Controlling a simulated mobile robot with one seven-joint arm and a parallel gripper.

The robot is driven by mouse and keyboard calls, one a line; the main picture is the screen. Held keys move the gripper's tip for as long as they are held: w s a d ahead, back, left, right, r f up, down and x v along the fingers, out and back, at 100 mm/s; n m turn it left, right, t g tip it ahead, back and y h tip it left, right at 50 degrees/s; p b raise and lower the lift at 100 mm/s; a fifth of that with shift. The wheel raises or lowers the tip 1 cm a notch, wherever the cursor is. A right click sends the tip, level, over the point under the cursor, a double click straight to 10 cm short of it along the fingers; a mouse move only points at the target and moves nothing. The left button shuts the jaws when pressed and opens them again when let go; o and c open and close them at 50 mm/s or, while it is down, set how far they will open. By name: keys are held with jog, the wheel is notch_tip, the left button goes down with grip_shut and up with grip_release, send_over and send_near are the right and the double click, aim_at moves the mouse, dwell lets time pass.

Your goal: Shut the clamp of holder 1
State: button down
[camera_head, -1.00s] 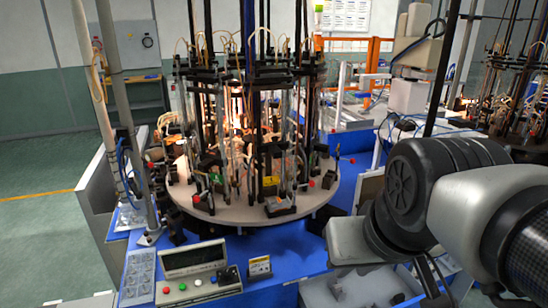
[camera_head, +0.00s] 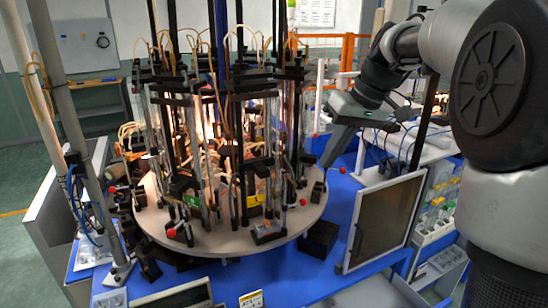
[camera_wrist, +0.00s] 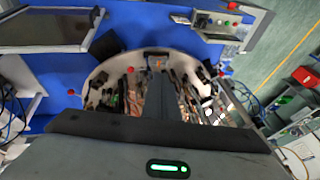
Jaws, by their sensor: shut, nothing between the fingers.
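The round white carousel plate (camera_head: 215,240) carries several holders with dark posts and glass tubes. No contact is visible.
A dark framed screen (camera_head: 385,220) stands at the right front of the blue table (camera_head: 330,255). A red ball on a bent rod (camera_head: 342,170) is close to my gripper. Tall posts and tubes crowd the carousel. A grey post stands at left.

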jog(key=w+d+f+n+y, duration=0.2)
jog(key=w+d+f+y, duration=0.1)
jog(key=w+d, duration=0.4)
jog(key=w+f, duration=0.1)
jog(key=w, duration=0.1)
jog(key=shift+w+f+y, duration=0.3)
jog(key=shift+y, duration=0.1)
jog(key=shift+a, duration=0.1)
jog(key=a+f+p, duration=0.1)
jog(key=a+f, duration=0.6)
jog(key=a, duration=0.2)
jog(key=shift+w+a, duration=0.15)
jog(key=shift+a, duration=0.25)
